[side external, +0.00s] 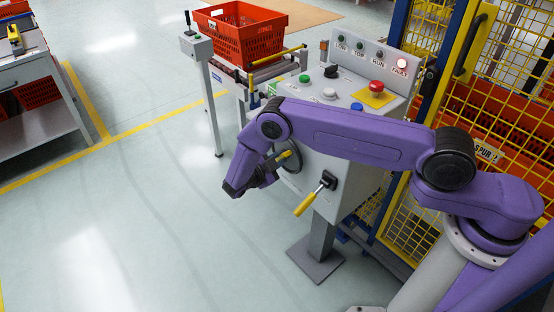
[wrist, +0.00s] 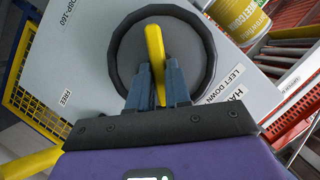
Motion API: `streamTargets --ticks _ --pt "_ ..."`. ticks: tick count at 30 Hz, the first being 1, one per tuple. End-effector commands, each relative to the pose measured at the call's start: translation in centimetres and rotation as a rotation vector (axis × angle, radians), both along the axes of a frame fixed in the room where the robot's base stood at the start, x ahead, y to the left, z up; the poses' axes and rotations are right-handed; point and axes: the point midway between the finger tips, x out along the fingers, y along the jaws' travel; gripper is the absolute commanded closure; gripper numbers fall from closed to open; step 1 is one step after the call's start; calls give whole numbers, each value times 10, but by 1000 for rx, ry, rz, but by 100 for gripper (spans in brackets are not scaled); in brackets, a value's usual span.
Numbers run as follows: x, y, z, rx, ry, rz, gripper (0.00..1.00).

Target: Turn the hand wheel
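The hand wheel (wrist: 203,55) is a round grey disc with a dark rim on the face of the grey control cabinet. A yellow handle (wrist: 154,45) stands out from it. In the wrist view my gripper (wrist: 159,72) has its two fingers close on either side of this handle, and they appear shut on it. In the side view my gripper (side external: 272,171) is at the front of the cabinet, and my arm hides much of the wheel (side external: 292,163). The far part of the handle is between the fingers.
A lever with a yellow grip (side external: 306,203) sticks out of the cabinet (side external: 352,165), right of the wheel. Buttons and a red emergency stop (side external: 376,87) are on top. A red tote (side external: 243,35) stands behind, and yellow mesh fencing (side external: 490,110) is right.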

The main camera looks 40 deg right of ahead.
Motion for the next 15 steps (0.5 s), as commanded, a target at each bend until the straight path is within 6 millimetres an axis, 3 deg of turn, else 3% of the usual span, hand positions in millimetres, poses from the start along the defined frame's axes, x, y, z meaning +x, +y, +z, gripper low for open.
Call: streamTargets --ticks 15 --pt "1 0 1 0 57 0 100"
